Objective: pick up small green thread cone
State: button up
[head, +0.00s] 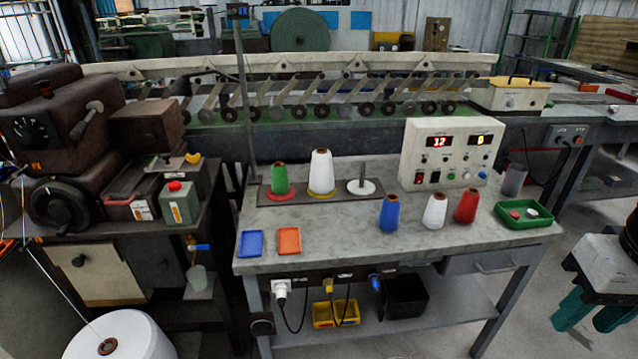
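The small green thread cone (280,181) stands upright on a red disc (283,197) at the left end of a dark plate, toward the back left of the grey worktable (340,228). A taller white cone (321,172) stands close to its right on a yellow disc.
An empty spindle on a white disc (361,187) is right of the white cone. Blue (389,214), small white (434,212) and red (467,207) cones stand in front of a control box (450,153). Blue (250,243) and orange (288,240) trays lie front left.

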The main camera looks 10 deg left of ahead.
aim_at(280, 181)
jog(key=u, duration=1)
jog(key=i, duration=0.8)
jog(key=z, duration=0.45)
jog(key=i, duration=0.55)
jog(key=z, duration=0.1)
